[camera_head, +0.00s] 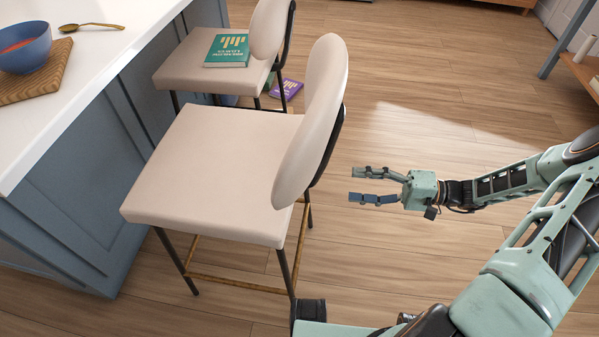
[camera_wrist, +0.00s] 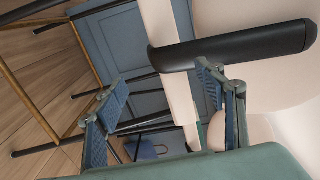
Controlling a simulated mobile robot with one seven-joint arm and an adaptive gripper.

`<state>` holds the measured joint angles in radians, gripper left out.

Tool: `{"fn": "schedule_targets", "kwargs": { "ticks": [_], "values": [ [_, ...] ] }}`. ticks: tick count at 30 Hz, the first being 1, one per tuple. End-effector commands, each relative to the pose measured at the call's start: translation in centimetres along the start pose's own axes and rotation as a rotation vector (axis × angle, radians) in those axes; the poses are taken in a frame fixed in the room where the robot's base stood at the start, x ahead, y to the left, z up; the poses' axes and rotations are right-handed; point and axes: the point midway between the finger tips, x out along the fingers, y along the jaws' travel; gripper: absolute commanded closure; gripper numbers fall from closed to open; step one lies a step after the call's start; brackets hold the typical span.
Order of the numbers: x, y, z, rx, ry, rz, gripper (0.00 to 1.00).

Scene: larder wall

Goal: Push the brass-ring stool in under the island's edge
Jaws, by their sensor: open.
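The near stool (camera_head: 205,170) has a cream seat, a rounded cream backrest, dark legs and a brass foot ring (camera_head: 235,284) low between them. It stands upright beside the island (camera_head: 75,225), its seat apart from the white countertop edge (camera_head: 95,90) and its backrest facing away from the island. My gripper (camera_head: 354,185) is open and empty, to the right of the backrest and pointing toward it, with a gap between. In the wrist view the open fingers (camera_wrist: 158,78) show with a dark bar, cream upholstery and a brass rail (camera_wrist: 35,98) beyond.
A second cream stool (camera_head: 185,65) stands behind, with a green book (camera_head: 228,51) on its seat. A purple book (camera_head: 287,88) lies on the floor by it. A blue bowl (camera_head: 25,45), wooden board and brass spoon (camera_head: 92,26) are on the countertop. Floor right of the stools is clear.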

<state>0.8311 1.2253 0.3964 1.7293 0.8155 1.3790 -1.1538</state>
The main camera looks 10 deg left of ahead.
Motion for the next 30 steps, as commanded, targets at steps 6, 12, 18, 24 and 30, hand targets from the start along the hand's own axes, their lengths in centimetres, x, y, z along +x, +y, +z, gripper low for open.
{"fn": "schedule_targets", "kwargs": {
  "ticks": [6, 12, 18, 24, 30],
  "values": [
    [1.6, -1.0, 0.0, -0.013, 0.017, -0.055, 0.36],
    [6.0, -1.3, 0.0, -0.012, 0.014, -0.053, 0.36],
    [10.9, -1.3, -0.1, -0.012, 0.015, -0.053, 0.36],
    [14.6, -1.5, -0.2, -0.014, 0.013, -0.054, 0.36],
    [16.3, -1.7, -0.3, -0.014, 0.014, -0.054, 0.36]
  ]
}}
